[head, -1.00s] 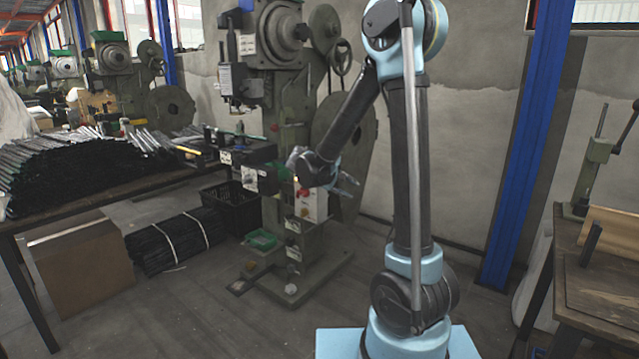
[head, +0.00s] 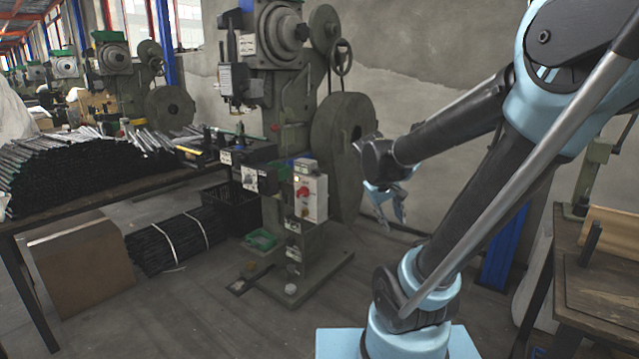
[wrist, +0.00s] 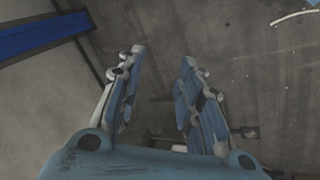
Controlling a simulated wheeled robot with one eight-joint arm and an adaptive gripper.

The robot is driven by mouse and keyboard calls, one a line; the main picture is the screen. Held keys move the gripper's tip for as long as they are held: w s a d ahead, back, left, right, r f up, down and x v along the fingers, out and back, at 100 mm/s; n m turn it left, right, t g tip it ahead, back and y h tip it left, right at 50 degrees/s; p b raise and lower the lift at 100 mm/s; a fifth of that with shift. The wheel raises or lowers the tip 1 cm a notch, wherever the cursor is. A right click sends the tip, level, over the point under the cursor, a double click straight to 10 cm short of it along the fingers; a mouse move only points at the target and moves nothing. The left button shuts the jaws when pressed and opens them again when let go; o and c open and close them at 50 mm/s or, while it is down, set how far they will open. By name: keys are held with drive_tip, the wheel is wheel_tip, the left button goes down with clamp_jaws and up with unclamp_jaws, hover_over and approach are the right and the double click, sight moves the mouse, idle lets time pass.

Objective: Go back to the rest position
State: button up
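My gripper (head: 390,218) hangs at the end of my arm, right of the green rivet press (head: 290,130), and points downward. In the wrist view my gripper (wrist: 160,65) shows two fingers standing apart with nothing between them.
A table with dark metal bars (head: 75,165) stands at the left, above a cardboard box (head: 82,270) and strapped bars (head: 175,240). A wooden workbench (head: 600,280) is at the right. A blue post (head: 502,255) stands behind my arm.

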drive_tip(key=s+a+f+m+y, duration=0.1)
drive_tip(key=s+f+y, duration=0.1)
drive_tip(key=s, duration=0.5)
drive_tip(key=s+a+f+m+y, duration=0.1)
drive_tip(key=s+f+y, duration=0.1)
drive_tip(key=s+f, duration=0.2)
drive_tip(key=s, duration=0.3)
drive_tip(key=shift+a+m+g, duration=0.2)
drive_tip(key=shift+m+g, duration=0.1)
drive_tip(key=shift+m, duration=0.1)
